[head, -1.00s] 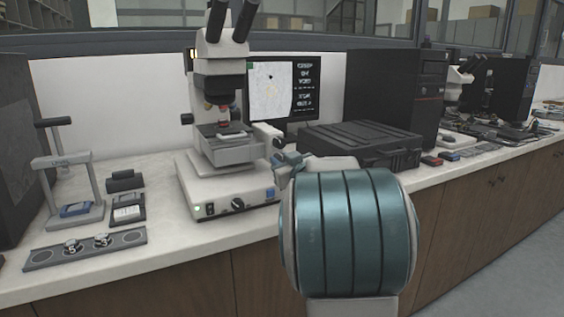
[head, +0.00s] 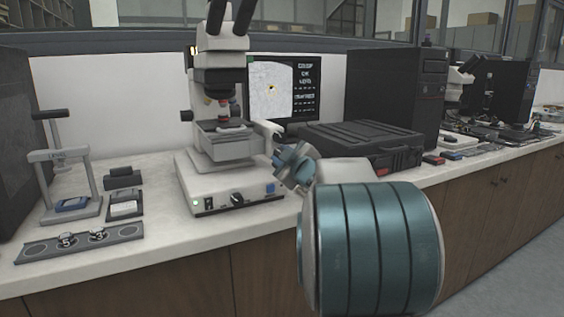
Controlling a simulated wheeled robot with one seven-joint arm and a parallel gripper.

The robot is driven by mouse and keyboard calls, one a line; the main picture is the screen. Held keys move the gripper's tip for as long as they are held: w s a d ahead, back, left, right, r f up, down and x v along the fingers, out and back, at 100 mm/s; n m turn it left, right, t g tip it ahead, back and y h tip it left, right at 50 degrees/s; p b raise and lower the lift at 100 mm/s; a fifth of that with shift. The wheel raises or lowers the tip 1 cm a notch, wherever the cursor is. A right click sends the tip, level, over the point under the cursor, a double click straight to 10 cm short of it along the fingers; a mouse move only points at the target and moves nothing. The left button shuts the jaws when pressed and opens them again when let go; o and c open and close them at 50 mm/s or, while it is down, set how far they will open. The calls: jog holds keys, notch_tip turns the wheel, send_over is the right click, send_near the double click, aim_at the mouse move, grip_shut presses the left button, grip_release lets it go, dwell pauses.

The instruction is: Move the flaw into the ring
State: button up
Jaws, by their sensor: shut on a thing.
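The flaw is a small dark spot (head: 271,89) on the pale round sample picture on the monitor (head: 284,88). A thin yellowish outline, the ring, shows around it; at this size the spot looks inside it. White text beside it is too blurred to read surely. The microscope (head: 222,110) stands left of the monitor, a pale sample on its stage (head: 224,131). My gripper (head: 281,156) is at the right side of the microscope, below the stage level, shut on what seems to be the stage knob. The knob is mostly hidden by the fingers.
A black case (head: 358,146) lies right of my gripper, with a dark computer tower (head: 397,95) behind it. A small press (head: 66,180), a grey rack (head: 80,243) with numbered pieces and small boxes stand at the left.

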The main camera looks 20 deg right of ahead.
jog(key=shift+f+n, duration=0.1)
jog(key=shift+n, duration=0.5)
jog(key=shift+b, duration=0.3)
jog(key=o, duration=1)
jog(key=s+p, duration=0.2)
jog(key=s, duration=1.2)
jog(key=shift+d, duration=0.15)
jog(key=shift+w, duration=0.1)
